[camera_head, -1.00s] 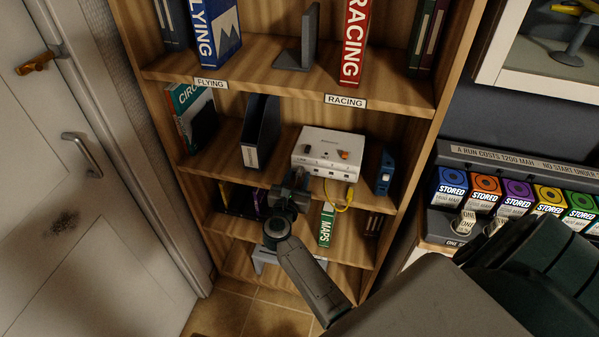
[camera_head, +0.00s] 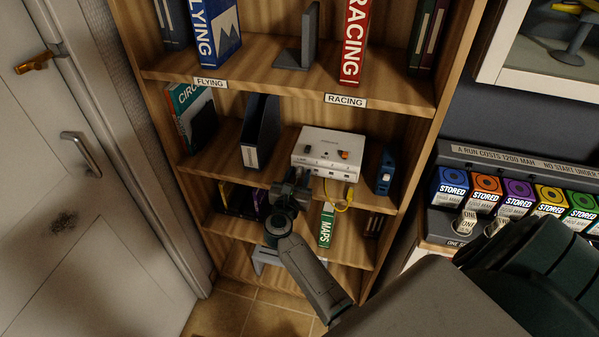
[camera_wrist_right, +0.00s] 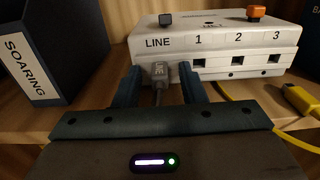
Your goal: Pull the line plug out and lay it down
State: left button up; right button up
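A white box (camera_head: 326,150) with sockets marked LINE, 1, 2 and 3 stands on the middle shelf. It also shows in the right wrist view (camera_wrist_right: 222,44). The grey line plug (camera_wrist_right: 158,73) is at the LINE socket, with its cable running down toward me. My right gripper (camera_wrist_right: 162,76) is open, with one finger on each side of the plug and a gap on both sides. In the head view my right gripper (camera_head: 296,180) is at the box's front left and hides the plug. My left gripper is not in view.
A dark SOARING file (camera_wrist_right: 45,50) stands left of the box. A yellow cable (camera_head: 345,198) hangs at the box's right front; its plug (camera_wrist_right: 305,102) shows in the wrist view. A blue item (camera_head: 385,170) stands right of the box.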

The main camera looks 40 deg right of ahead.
aim_at(298, 177)
dwell(0.6)
grip_shut()
jog(key=shift+b+v, duration=0.45)
jog(key=shift+v, duration=2.55)
jog(key=shift+d, duration=0.1)
jog(key=shift+s+d+p, duration=0.2)
jog(key=shift+s+d, duration=0.2)
jog(key=shift+d, duration=0.8)
jog(key=shift+s+d+p, duration=0.25)
jog(key=shift+s+d, duration=0.15)
jog(key=shift+d, duration=0.75)
jog(key=shift+s+d+p, duration=0.2)
jog(key=shift+s+d, duration=0.2)
jog(key=shift+d, duration=0.8)
